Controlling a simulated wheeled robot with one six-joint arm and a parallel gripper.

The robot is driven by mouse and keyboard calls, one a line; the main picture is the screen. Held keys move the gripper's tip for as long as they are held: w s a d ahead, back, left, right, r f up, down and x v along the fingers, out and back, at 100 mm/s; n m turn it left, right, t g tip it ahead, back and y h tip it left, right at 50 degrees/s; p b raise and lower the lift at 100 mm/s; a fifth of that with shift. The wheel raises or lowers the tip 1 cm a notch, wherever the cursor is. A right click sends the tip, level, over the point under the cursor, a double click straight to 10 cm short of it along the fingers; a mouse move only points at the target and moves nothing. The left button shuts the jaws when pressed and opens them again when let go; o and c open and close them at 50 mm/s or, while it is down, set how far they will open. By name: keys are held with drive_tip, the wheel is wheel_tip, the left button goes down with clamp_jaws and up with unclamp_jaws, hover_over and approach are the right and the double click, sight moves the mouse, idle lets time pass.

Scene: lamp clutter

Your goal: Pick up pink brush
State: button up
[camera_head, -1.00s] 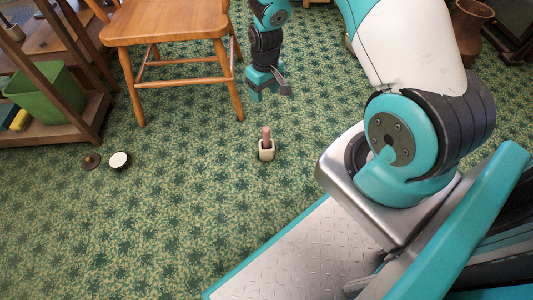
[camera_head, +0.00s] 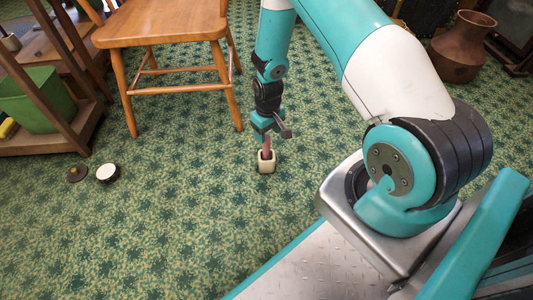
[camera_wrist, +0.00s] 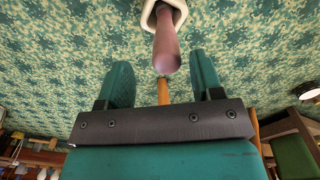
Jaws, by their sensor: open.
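The pink brush (camera_head: 266,150) stands upright in a small cream holder (camera_head: 266,167) on the green patterned carpet. In the wrist view the brush's pink handle (camera_wrist: 166,45) points toward my gripper, and part of the holder's rim (camera_wrist: 178,12) shows at the top. My gripper (camera_head: 268,137) is just above the brush in the head view. In the wrist view its two teal fingers (camera_wrist: 160,80) are apart, with the handle end in front of the gap between them and nothing gripped.
A wooden chair (camera_head: 160,30) stands behind and left of the holder. Two small round items, one brown (camera_head: 77,173) and one white-topped (camera_head: 108,172), lie on the carpet at left. A shelf with a green bin (camera_head: 38,100) is far left; a brown vase (camera_head: 463,47) stands at back right.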

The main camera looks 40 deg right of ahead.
sight(267, 142)
drive_tip(key=f+b, duration=0.2)
drive_tip(key=f, duration=0.1)
drive_tip(key=f+b, duration=0.2)
drive_tip(key=shift+s+a, duration=0.1)
drive_tip(key=shift+a, duration=0.2)
drive_tip(key=shift+r, duration=0.1)
drive_tip(key=c, duration=1.1)
drive_tip(key=shift+r, duration=0.1)
wheel_tip(267, 142, up, 20)
drive_tip(key=p, duration=1.1)
drive_tip(key=shift+p, duration=0.3)
drive_tip(key=shift+o, duration=1.2)
drive_tip(key=shift+c, duration=1.2)
